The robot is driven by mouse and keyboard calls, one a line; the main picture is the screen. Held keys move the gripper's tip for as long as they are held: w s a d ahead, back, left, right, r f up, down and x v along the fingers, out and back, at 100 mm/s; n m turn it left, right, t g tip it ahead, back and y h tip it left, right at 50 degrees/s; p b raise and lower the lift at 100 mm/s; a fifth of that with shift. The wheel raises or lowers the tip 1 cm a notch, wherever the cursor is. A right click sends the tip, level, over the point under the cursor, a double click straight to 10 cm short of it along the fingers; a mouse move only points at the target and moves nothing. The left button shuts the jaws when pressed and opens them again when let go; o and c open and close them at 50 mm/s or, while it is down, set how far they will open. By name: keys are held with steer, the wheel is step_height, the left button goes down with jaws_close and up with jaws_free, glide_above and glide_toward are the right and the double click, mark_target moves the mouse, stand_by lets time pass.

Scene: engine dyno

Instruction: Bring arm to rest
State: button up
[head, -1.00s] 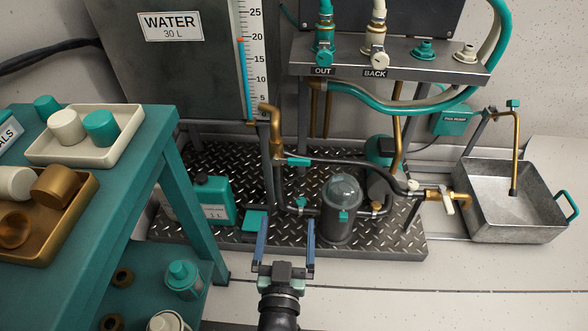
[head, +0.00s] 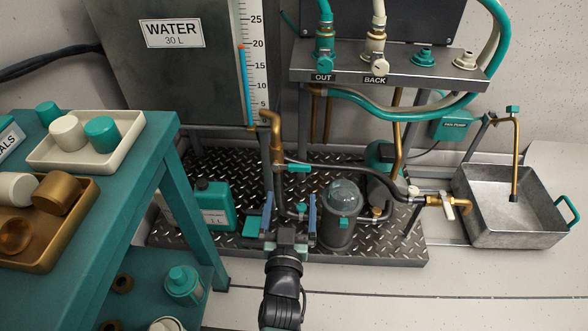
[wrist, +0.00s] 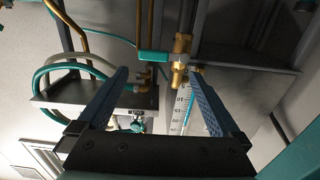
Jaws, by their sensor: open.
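My gripper (head: 290,214) is open and empty, with its two blue fingers apart. In the wrist view my gripper (wrist: 160,90) points toward a brass valve (wrist: 180,60) with a teal lever (wrist: 155,57). The valve shows between the fingers but appears beyond them, and nothing is between the jaws.
A teal cart (head: 165,150) with a cream tray (head: 130,150) and a brown tray (head: 75,245) stands at left. A glass-domed canister (head: 341,215) is close right of my gripper. A metal basin (head: 485,210) stands at far right. The floor in front is clear.

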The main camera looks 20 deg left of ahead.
stand_by(0.3)
steer(key=v, duration=1)
steer(key=w+d+r+t+p, duration=0.1)
steer(key=w+r+p, duration=0.2)
steer(key=r, duration=1)
steer(key=w+d+r+t+p, duration=0.2)
steer(key=r+p, duration=0.2)
steer(key=r, duration=0.9)
steer(key=w+d+r+t+p, duration=0.1)
steer(key=w+r+p, duration=0.2)
steer(key=r, duration=1)
steer(key=s+d+r+m+t+h+p, duration=0.1)
steer(key=s+d+r+t+h+p, duration=0.25)
steer(key=r, duration=1.05)
steer(key=s+d+r+m+t+p, duration=0.1)
steer(key=s+d+r+p, duration=0.35)
steer(key=r, duration=0.85)
steer(key=s+d+r+m+t+h+p, duration=0.15)
steer(key=s+r+p, duration=0.35)
steer(key=r, duration=0.9)
step_height(320, 180, up, 35)
steer(key=p, duration=3.5)
